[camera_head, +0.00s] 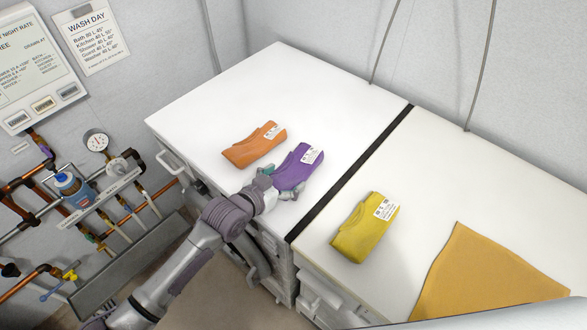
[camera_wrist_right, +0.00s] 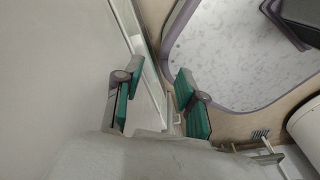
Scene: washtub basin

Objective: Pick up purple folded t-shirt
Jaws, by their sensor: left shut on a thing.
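The purple folded t-shirt (camera_head: 297,165) lies on the white worktop in the head view, with a white label on its far right corner. My left gripper (camera_head: 279,184) is at its near edge and is shut on it. The fingers hide part of the near edge. I cannot tell whether the shirt is lifted off the surface. My right gripper (camera_wrist_right: 160,100) shows in the right wrist view with its two green-padded fingers apart and nothing between them. It is not seen in the head view.
An orange folded shirt (camera_head: 254,146) lies close to the left of the purple one. A yellow folded shirt (camera_head: 364,230) and a flat orange-yellow cloth (camera_head: 480,275) lie right of the black strip (camera_head: 352,172). Pipes and a gauge (camera_head: 97,142) are on the left wall.

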